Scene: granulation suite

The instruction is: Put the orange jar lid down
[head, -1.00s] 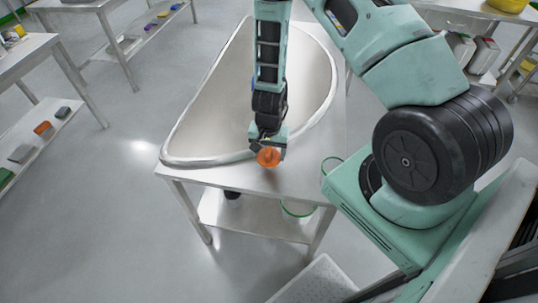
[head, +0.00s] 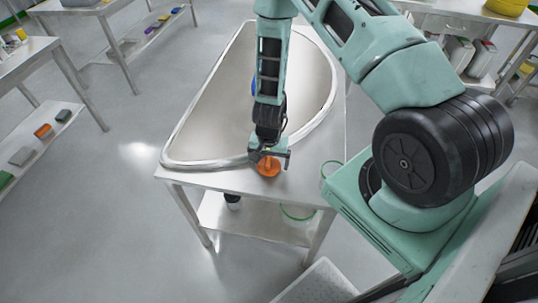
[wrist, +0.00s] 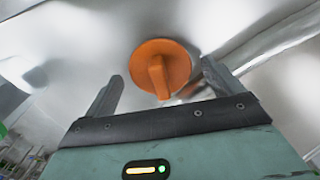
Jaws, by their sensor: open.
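The orange jar lid (head: 269,166) is a round disc with a raised grip bar. In the head view it is at the near edge strip of the steel table, just outside the basin rim. In the wrist view the lid (wrist: 160,68) lies flat with its bar up, between and beyond my fingertips. My gripper (head: 270,154) is open above the lid, with clear space between each finger and the lid in the wrist view (wrist: 158,85). Whether the bar touches anything is not visible.
A large D-shaped steel basin (head: 215,100) with a raised rim fills most of the table (head: 225,180). A lower shelf (head: 250,220) holds a dark-and-white container (head: 233,201) and a green-rimmed one (head: 298,212). Side tables stand left and right; the floor at left is clear.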

